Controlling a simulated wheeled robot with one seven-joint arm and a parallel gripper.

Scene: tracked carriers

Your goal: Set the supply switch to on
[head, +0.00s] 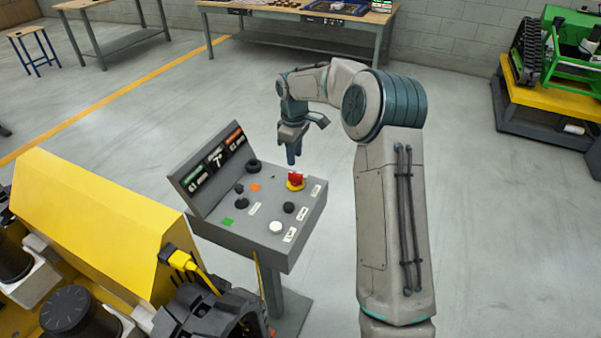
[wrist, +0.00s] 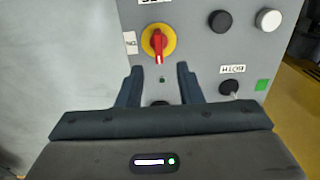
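A red rotary handle on a yellow disc (head: 296,182) sits on the sloped grey control panel (head: 262,240); it looks like the supply switch, though its name label is not readable. In the wrist view the red handle (wrist: 158,44) has its white-marked end pointing down, towards my gripper. A small white label (wrist: 130,43), apparently reading ON, lies left of the disc. My gripper (wrist: 160,76) is open and empty, its two fingers spread just below the handle in that view, not touching it. In the head view my gripper (head: 291,160) hangs above the panel's far side.
The panel carries a black knob (wrist: 220,21), a white button (wrist: 268,20), a knob (wrist: 228,88) labelled BOTH and a green square (wrist: 262,85). An upright display board (head: 215,162) edges the panel. A yellow machine (head: 95,215) stands close left.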

